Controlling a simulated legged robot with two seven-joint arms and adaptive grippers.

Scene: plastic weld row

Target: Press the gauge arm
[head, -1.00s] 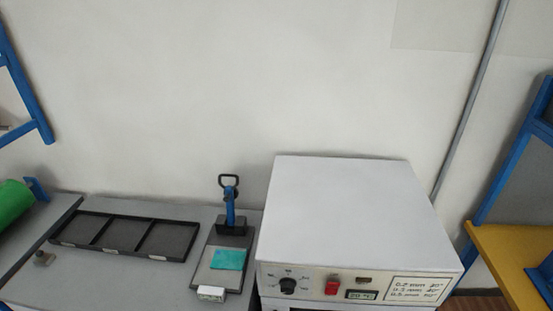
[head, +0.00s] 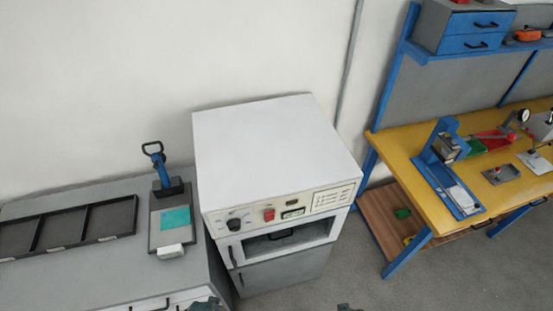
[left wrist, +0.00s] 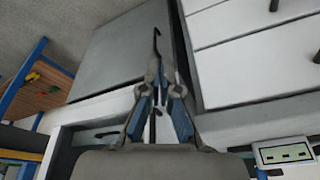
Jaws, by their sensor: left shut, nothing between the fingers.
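A bench device that I take for the gauge stands on the grey cabinet in the head view. Its blue arm (head: 160,176) rises from a dark block and ends in a black loop handle (head: 154,151). A teal sheet (head: 175,219) lies on its plate, with a white box (head: 171,250) at the front. My left gripper (left wrist: 158,88) is shut and empty in the left wrist view, in front of the cabinet fronts; only a bit of it shows at the head view's bottom edge, well below the gauge. A small dark tip (head: 346,307) at the bottom may be my right gripper.
A white oven (head: 275,150) with knob and red switch stands right of the gauge. A dark compartment tray (head: 42,232) lies to the left. A yellow bench (head: 405,195) with a blue-framed press (head: 447,150) stands at the far right. Grey floor (head: 345,270) lies open between.

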